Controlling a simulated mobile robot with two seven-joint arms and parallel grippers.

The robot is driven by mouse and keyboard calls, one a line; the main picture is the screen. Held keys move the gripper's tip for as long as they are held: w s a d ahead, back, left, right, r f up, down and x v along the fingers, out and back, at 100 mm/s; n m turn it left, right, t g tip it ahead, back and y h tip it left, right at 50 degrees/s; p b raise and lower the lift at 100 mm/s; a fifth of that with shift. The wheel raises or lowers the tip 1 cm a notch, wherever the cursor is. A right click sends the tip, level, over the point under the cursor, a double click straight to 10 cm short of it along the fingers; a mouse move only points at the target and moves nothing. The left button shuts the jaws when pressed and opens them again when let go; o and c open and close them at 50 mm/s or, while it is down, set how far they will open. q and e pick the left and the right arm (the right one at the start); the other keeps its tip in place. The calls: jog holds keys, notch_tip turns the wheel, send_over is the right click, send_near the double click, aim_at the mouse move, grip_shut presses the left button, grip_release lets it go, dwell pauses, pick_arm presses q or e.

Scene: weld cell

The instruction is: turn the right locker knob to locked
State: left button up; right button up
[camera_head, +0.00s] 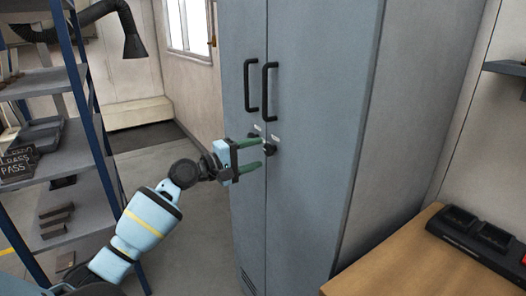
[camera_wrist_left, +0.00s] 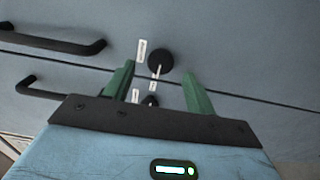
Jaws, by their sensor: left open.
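The grey-blue locker (camera_head: 315,130) has two doors, each with a black handle. The right locker knob (camera_head: 270,149) is a black round knob on the right door, beside the door seam. In the left wrist view the right knob (camera_wrist_left: 160,60) lies ahead of the gap between the green fingertips, with a thin pale mark by it. I cannot tell its setting. The left knob (camera_wrist_left: 150,101) lies nearer, between the fingers. My left gripper (camera_head: 259,153) is open, its fingers pointing at the right knob. No contact is clear. My right gripper is not in view.
The right door's handle (camera_head: 267,90) stands out above the knobs, next to the left door's handle (camera_head: 249,86). A blue-framed shelf (camera_head: 70,150) stands at the left. A wooden bench (camera_head: 430,260) with a black device (camera_head: 478,236) is at the lower right.

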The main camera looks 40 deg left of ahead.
aim_at(266, 151)
pick_arm(q)
jog(key=x, duration=0.3)
jog(key=shift+w+d, duration=0.15)
jog(key=shift+w, duration=0.05)
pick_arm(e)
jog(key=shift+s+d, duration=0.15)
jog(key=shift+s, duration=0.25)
pick_arm(q)
jog(key=shift+c, duration=0.5)
